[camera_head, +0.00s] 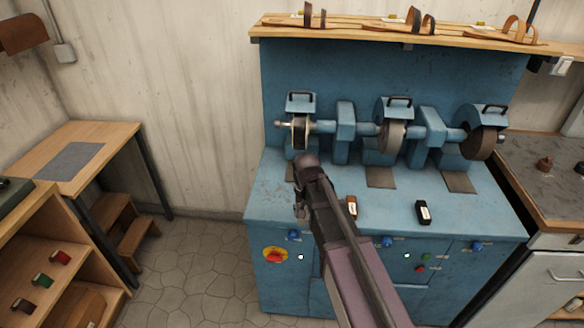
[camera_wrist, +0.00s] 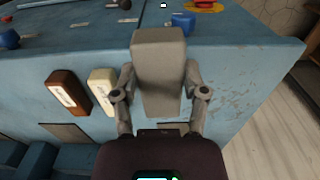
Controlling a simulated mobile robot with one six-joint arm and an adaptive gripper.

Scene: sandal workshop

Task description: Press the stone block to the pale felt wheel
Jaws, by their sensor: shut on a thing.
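My gripper (camera_wrist: 160,92) is shut on a grey stone block (camera_wrist: 159,70) in the wrist view, a finger on each side. The block is above the blue bench. In the head view my gripper (camera_head: 300,212) is over the left part of the bench top, in front of the leftmost wheel; the block cannot be made out there. That wheel (camera_head: 300,132) is narrow and pale, with a dark edge, and is mounted on the blue machine's shaft. The gripper and block look apart from it.
A grey wheel (camera_head: 391,137) and a dark brown wheel (camera_head: 483,142) stand farther right. A brown block (camera_head: 351,207) and a black block (camera_head: 423,212) lie on the blue bench (camera_head: 385,225). A cream block (camera_wrist: 103,91) lies beside the brown one in the wrist view.

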